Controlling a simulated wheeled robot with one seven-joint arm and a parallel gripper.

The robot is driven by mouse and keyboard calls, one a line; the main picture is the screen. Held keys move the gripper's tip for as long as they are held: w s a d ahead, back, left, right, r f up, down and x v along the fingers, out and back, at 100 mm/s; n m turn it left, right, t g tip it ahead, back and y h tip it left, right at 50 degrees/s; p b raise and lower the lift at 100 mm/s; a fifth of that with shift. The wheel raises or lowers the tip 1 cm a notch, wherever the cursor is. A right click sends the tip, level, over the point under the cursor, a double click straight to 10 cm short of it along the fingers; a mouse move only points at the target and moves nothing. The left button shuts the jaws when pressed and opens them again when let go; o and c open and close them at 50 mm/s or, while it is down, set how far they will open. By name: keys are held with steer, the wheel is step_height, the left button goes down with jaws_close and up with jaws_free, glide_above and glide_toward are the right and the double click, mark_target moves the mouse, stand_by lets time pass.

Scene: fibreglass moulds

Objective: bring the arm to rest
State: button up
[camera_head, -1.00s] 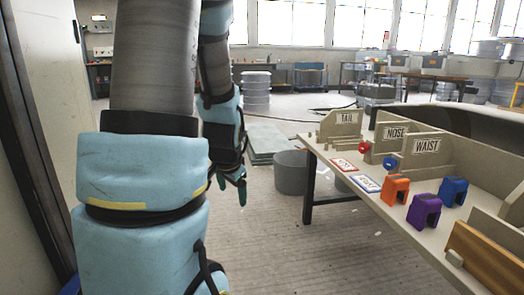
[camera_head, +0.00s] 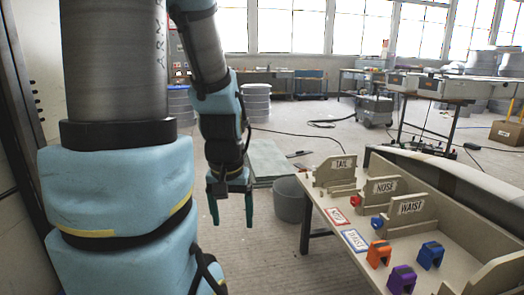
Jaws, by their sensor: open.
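My gripper (camera_head: 231,206) hangs at the end of my arm, left of the table, in the head view. Its two dark green fingers point down and stand apart, with nothing between them. It is over the bare floor, left of the grey bucket and clear of the table. My arm's blue-covered links fill the left side of the view and hide what lies behind them.
The table (camera_head: 352,263) at right holds TAIL (camera_head: 341,163), NOSE (camera_head: 380,187) and WAIST (camera_head: 410,207) boards, an orange block (camera_head: 379,254), a purple block (camera_head: 402,279) and a blue block (camera_head: 430,255). A grey bucket (camera_head: 289,203) stands beside it.

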step_height(320, 180, up, 20)
steer(key=p, duration=1.7)
steer(key=shift+p, duration=0.3)
